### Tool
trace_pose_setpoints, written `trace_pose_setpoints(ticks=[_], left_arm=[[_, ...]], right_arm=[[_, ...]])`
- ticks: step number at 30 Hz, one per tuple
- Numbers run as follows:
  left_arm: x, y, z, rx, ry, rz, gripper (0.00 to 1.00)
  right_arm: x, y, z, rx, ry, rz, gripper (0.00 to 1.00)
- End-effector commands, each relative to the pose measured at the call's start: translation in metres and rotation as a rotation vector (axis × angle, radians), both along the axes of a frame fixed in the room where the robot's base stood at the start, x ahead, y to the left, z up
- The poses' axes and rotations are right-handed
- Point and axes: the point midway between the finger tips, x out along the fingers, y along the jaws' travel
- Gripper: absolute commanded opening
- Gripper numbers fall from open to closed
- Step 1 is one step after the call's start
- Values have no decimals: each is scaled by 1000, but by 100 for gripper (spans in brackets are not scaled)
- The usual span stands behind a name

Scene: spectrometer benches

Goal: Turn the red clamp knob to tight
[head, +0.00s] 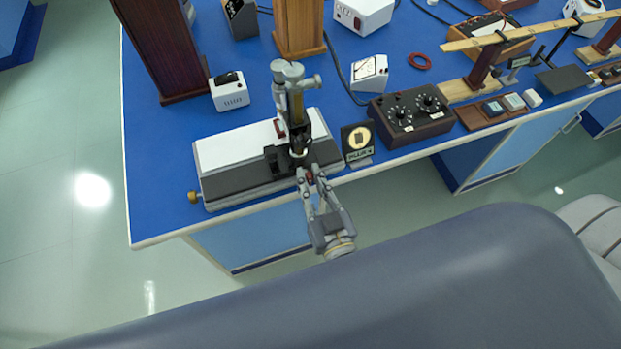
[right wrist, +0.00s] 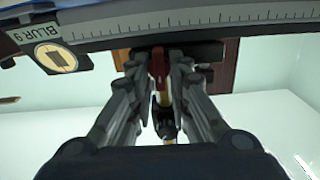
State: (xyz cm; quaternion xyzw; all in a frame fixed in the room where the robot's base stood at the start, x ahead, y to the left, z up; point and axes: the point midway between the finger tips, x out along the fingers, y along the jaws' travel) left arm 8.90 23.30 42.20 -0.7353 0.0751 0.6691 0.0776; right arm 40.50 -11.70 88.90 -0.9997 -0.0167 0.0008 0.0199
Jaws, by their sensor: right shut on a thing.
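The spectrometer (head: 270,165) stands at the front edge of the blue bench, with an upright brass-coloured column on its grey and white base. The red clamp knob (right wrist: 158,62) is between the fingertips of my right gripper (right wrist: 160,75) in the right wrist view. In the head view my right gripper (head: 309,176) reaches up to the front of the instrument and is shut on the knob. Only a little red shows there between the fingers, so the knob's angle is hard to tell. My left gripper is not in view.
A small black sign (head: 357,143) stands just right of the instrument, and a dark control box (head: 410,118) is beyond it. A brass knob (head: 193,197) sticks out at the base's left end. A white meter box (head: 229,92) stands behind. The floor in front is clear.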

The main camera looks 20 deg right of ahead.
Motion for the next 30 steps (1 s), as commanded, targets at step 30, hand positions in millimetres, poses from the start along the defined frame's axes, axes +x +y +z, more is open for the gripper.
trace_pose_setpoints(ticks=[30], left_arm=[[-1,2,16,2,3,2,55]], right_arm=[[0,-8,-4,866,28,1,0]])
